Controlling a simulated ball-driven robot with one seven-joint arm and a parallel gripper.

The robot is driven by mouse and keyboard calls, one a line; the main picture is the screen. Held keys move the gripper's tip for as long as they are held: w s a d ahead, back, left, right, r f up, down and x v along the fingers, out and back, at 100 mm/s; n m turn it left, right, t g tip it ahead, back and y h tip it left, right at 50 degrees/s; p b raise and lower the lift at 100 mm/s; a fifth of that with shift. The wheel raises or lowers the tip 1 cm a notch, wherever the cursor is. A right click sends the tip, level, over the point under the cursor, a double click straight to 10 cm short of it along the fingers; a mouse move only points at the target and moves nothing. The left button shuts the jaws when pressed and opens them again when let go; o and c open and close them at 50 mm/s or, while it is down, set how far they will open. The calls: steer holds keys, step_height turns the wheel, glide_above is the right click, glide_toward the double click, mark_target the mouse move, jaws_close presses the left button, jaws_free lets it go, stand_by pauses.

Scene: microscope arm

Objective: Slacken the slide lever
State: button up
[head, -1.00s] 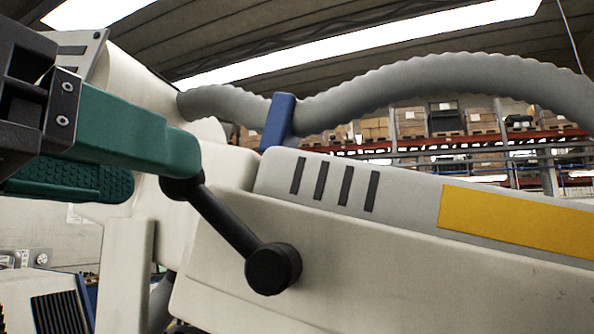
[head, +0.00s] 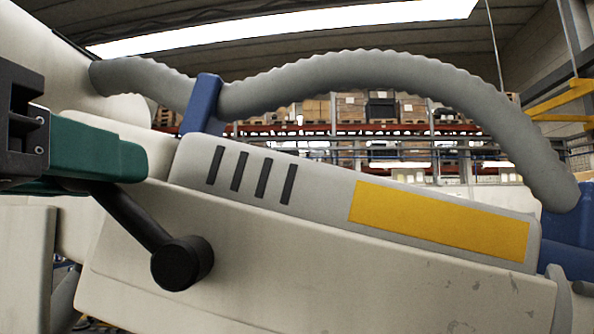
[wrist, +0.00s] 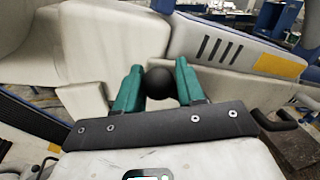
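The slide lever (head: 135,222) is a black rod on the side of a cream microscope arm. Its thick round hub (head: 182,263) is at the lower right end, and the rod slants up and left from there. In the wrist view the lever's black ball knob (wrist: 161,85) sits between the two green fingers of my gripper (wrist: 160,78). The fingers are apart, one on each side of the knob; whether they touch it is unclear. In the head view my gripper (head: 125,172) comes in from the left, and its near finger hides the knob.
A grey corrugated hose (head: 340,78) arches above the arm, held by a blue clip (head: 203,104). The arm's grey cover has dark slots and a yellow panel (head: 440,222). Shelves with boxes (head: 370,110) stand far behind. Another black handle (wrist: 285,118) shows at right in the wrist view.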

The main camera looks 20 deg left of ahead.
jaws_close()
steer(key=shift+d+b, duration=0.1)
steer(key=shift+b, duration=0.2)
steer(key=m+b, duration=0.1)
steer(key=d+r+m+b, duration=0.1)
steer(key=shift+w+d+m+g, duration=0.2)
steer(key=shift+d+m+g, duration=0.1)
steer(key=shift+m, duration=0.1)
steer(key=w+d+r+m+g+y+b, duration=0.1)
steer(key=d+m+b, duration=0.5)
steer(key=m, duration=0.1)
steer(key=shift+w+d+r+m+g+y+b, duration=0.2)
steer(key=shift+w+m+g+y+b, duration=0.1)
steer(key=shift+m+b, duration=0.1)
stand_by(0.3)
steer(key=o, duration=0.5)
jaws_free()
